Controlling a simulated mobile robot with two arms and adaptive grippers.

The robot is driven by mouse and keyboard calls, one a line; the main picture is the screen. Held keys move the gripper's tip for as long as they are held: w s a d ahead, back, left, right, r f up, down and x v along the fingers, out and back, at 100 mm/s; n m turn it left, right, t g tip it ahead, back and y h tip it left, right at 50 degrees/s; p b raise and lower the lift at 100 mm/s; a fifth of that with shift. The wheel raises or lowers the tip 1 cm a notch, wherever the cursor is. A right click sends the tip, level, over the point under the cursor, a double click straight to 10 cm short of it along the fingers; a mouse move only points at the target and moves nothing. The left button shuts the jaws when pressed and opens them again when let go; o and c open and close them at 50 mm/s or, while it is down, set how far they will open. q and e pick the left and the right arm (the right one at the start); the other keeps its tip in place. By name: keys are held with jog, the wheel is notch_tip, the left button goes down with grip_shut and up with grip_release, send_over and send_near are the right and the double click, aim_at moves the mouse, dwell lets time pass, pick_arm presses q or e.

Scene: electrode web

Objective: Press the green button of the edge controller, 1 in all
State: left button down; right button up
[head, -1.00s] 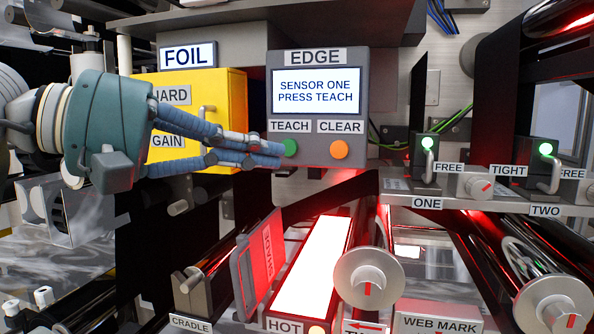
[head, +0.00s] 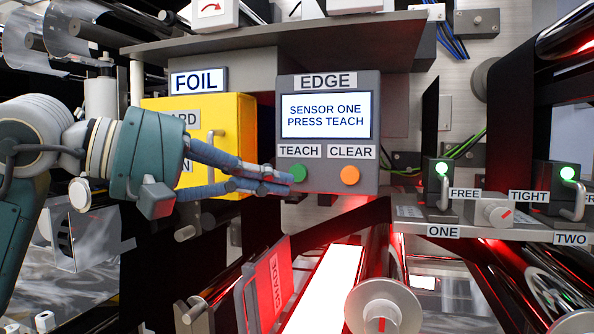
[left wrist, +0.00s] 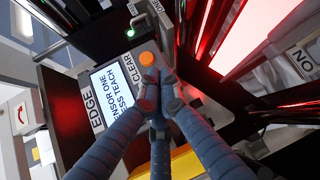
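The edge controller (head: 370,85) is a grey box with a lit screen reading "SENSOR ONE PRESS TEACH". Its green button (head: 298,173) sits under the TEACH label, left of the orange button (head: 350,176) under CLEAR. My left gripper (head: 288,182) has its blue fingers drawn together, with the tips at the lower left of the green button; I cannot tell whether they touch it. In the left wrist view the fingers (left wrist: 158,82) converge over the panel beside the orange button (left wrist: 147,59); the green button is hidden there. My right gripper is not in view.
A yellow FOIL cabinet (head: 240,130) with a handle stands left of the controller, behind my fingers. A grey shelf (head: 300,45) overhangs both. A knob (head: 383,308) and a glowing lamp panel (head: 325,290) lie below.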

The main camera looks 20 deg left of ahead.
aim_at(298, 173)
pick_arm(q)
jog(key=w+p, duration=0.1)
jog(key=w, duration=0.4)
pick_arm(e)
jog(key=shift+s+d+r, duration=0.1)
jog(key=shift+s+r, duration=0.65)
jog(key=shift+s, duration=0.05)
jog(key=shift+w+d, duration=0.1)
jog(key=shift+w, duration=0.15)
pick_arm(q)
jog(key=shift+w+d, duration=0.1)
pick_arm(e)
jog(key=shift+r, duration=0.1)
pick_arm(q)
jog(key=shift+w+p, duration=0.3)
jog(key=shift+p, duration=0.05)
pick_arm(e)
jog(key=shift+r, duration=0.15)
pick_arm(q)
jog(key=shift+w, duration=0.35)
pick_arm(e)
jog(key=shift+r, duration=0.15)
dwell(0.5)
pick_arm(q)
jog(key=shift+s, duration=0.8)
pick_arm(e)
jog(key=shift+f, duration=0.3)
